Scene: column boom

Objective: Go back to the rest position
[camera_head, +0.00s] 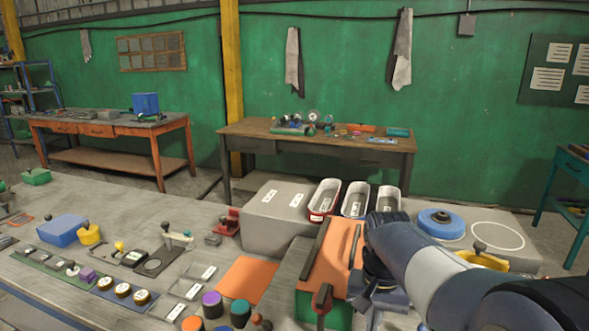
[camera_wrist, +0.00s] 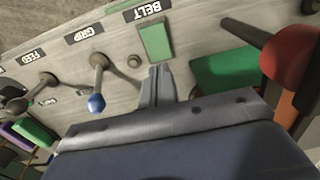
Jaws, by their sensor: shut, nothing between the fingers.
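My gripper (camera_wrist: 157,84) shows in the wrist view with its two grey fingers together and nothing between them. The fingertips point at a grey panel (camera_wrist: 125,92) with labels reading BELT, GRIP and FEED. A green block (camera_wrist: 155,41) lies just beyond the fingertips, under the BELT label. A lever with a blue knob (camera_wrist: 96,103) stands to the left of the fingers, by the GRIP label. In the head view my arm reaches in from the lower right, and its wrist bends down beside an orange-topped box (camera_head: 326,260); the fingertips cannot be made out there.
A red rounded part (camera_wrist: 288,56) stands close on the right in the wrist view. In the head view a grey block (camera_head: 272,222), white-rimmed bins (camera_head: 324,197) and a blue disc (camera_head: 440,222) stand around my arm. An orange mat (camera_head: 246,279) lies left of the box.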

